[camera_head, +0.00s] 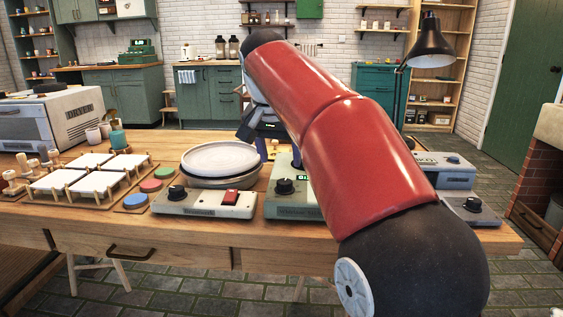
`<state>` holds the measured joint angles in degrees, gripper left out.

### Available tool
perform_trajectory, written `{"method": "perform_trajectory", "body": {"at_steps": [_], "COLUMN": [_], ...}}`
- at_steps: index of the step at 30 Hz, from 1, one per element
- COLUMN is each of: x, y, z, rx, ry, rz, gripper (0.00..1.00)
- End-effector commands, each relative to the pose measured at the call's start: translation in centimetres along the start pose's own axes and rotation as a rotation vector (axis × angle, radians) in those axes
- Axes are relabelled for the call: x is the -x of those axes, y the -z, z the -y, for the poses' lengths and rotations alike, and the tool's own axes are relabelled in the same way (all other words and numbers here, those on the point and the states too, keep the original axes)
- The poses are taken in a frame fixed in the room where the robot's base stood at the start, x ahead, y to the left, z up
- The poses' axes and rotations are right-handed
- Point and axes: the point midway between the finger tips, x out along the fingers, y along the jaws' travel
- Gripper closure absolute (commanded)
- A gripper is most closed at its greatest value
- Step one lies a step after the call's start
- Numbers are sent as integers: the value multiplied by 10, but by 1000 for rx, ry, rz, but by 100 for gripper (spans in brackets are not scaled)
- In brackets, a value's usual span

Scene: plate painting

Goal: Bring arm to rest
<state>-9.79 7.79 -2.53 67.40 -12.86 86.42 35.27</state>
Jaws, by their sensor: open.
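My arm, red with dark joints, reaches up from the lower right over the wooden table (300,240). It bends at the top, near the picture's middle. My gripper (262,152) hangs at its far end, pointing down just right of a white plate (218,157). It is open, and I see nothing between its fingers, though the red links hide part of it. The plate lies on a round turntable (195,182) on a white device (205,204) with a black knob and a red switch. I cannot tell whether the gripper touches anything.
A greenish device (292,208) stands right of the plate, partly behind my arm. A grey device (468,211) and a box (447,173) are further right. A white dryer (50,120), tile racks (92,181), paint pots (150,186) and stamps (12,184) fill the left. A black lamp (431,45) stands behind.

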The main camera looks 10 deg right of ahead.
Motion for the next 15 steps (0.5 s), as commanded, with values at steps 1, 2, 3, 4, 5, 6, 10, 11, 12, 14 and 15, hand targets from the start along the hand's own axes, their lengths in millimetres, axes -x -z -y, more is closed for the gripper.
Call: {"method": "perform_trajectory", "body": {"at_steps": [1, 2, 3, 4, 5, 6, 10, 11, 12, 14, 15], "x": [2, 3, 3, 3, 3, 3, 3, 3, 3, 4, 4], "y": [0, 0, 0, 0, 0, 0, 0, -1, -3, -9, -16], "z": [0, 0, 0, 0, 0, 0, 0, -1, -3, -9, -15], "rx": [0, 0, 0, 0, 0, 0, 0, 2, 7, 22, 38], "ry": [0, 0, 0, 0, 0, 0, 0, 1, 3, 12, 20], "rz": [0, 0, 0, 0, 0, 0, 0, 0, 1, 0, 0], "gripper": [46, 46, 46, 46, 46, 46, 46, 46, 46, 46, 46]}}
